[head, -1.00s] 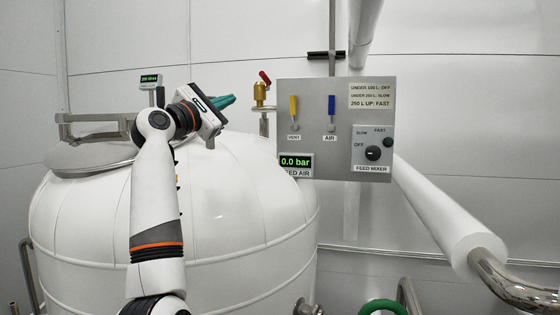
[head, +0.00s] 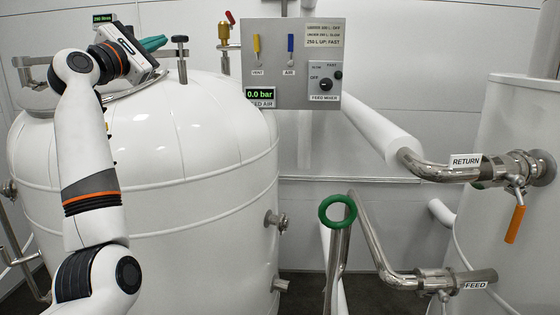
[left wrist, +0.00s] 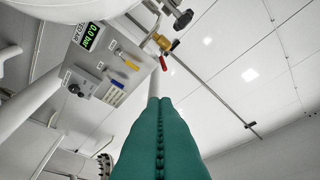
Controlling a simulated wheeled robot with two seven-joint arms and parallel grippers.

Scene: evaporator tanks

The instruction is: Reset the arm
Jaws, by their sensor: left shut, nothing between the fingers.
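My left arm rises from the lower left in the head view, in front of the white tank (head: 190,150). My left gripper (head: 153,43) is at its end, above the tank's top, with green fingers pointing right. In the left wrist view the two green fingers (left wrist: 160,135) lie together with nothing between them. The grey control panel (head: 292,62) is to the right of the gripper and apart from it. It also shows at upper left in the left wrist view (left wrist: 105,68). My right gripper is not in view.
A clamp knob (head: 180,40) stands on the tank near the fingers. A brass valve with a red handle (head: 224,32) is beside the panel. A green ring handwheel (head: 337,210), RETURN pipe (head: 440,172) and FEED pipe (head: 405,280) are at right.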

